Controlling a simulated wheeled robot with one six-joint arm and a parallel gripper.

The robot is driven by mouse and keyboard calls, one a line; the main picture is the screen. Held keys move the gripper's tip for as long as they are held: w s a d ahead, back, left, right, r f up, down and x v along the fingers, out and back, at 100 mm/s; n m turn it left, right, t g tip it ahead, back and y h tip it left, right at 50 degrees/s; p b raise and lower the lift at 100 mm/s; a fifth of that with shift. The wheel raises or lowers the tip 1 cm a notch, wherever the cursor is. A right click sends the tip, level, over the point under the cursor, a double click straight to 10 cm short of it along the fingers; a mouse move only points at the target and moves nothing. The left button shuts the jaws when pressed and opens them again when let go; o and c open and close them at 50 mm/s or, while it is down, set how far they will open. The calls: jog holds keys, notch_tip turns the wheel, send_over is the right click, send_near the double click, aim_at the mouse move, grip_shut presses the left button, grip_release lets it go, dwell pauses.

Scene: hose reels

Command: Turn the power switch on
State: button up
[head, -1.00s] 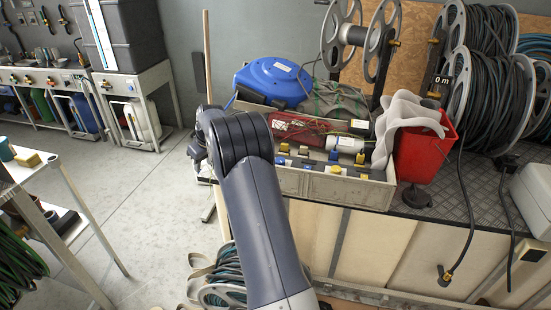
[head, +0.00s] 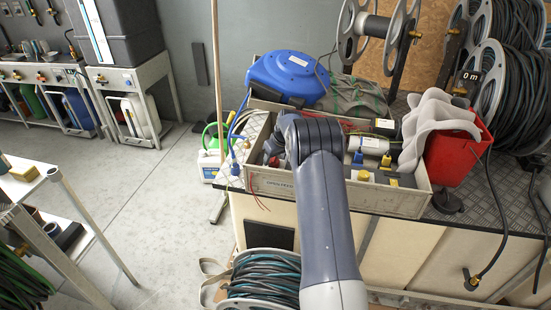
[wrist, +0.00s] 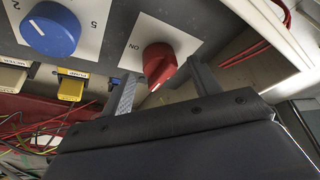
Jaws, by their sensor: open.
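My gripper (wrist: 162,76) is open, with one finger on each side of the knob in the picture. I cannot tell whether either finger touches it.
A blue numbered dial (wrist: 50,28) and a yellow tab (wrist: 71,88) are near the knob. Thin wires (wrist: 30,125) hang close by. In the head view, a blue reel (head: 288,78) stands behind the crate and a red bucket (head: 455,158) to its right.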

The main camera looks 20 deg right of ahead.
jog(key=shift+w+a+f, duration=0.1)
jog(key=shift+w+f, duration=0.15)
jog(key=shift+f, duration=0.4)
jog(key=shift+c, duration=0.3)
jog(key=c, duration=0.9)
